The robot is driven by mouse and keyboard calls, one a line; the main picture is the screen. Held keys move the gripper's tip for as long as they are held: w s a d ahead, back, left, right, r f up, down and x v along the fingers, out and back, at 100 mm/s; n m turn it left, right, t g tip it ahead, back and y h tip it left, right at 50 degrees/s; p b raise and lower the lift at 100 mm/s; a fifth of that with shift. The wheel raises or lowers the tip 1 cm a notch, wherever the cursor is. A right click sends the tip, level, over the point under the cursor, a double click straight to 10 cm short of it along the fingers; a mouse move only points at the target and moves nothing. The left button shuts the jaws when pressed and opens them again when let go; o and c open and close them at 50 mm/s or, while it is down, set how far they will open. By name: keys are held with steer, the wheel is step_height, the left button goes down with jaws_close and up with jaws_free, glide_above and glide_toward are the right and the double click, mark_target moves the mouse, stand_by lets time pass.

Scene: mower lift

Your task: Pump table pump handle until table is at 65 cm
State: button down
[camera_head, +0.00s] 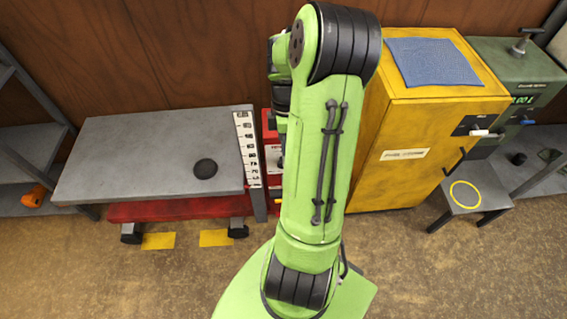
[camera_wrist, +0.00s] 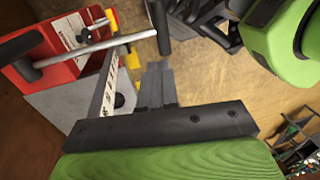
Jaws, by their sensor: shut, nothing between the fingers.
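The lift table has a grey top (camera_head: 150,160) and a red base (camera_head: 180,208); it stands at the left in the head view. A white scale strip with black marks (camera_head: 246,150) is at its right end; I cannot read the height. The red pump unit (camera_head: 270,165) is mostly hidden behind my arm. The wrist view shows the red pump housing (camera_wrist: 62,45) and the metal pump handle (camera_wrist: 110,44), with black ends. My gripper (camera_wrist: 158,70) is shut and empty, apart from the handle in the picture. In the head view my gripper is hidden by my arm.
A black disc (camera_head: 205,168) lies on the table top. A yellow cabinet (camera_head: 400,150) with a blue cloth (camera_head: 432,62) stands to the right of my arm. Beyond it are a grey-green machine (camera_head: 515,75) and a small stool (camera_head: 470,190). Open floor (camera_head: 130,280) lies in front.

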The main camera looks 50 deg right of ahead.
steer(key=b+x, duration=0.1)
steer(key=x, duration=0.3)
steer(key=b+x, duration=0.1)
steer(key=x, duration=0.4)
steer(key=b+x, duration=0.1)
steer(key=x, duration=0.4)
steer(key=shift+a, duration=0.3)
steer(key=shift+r, duration=0.1)
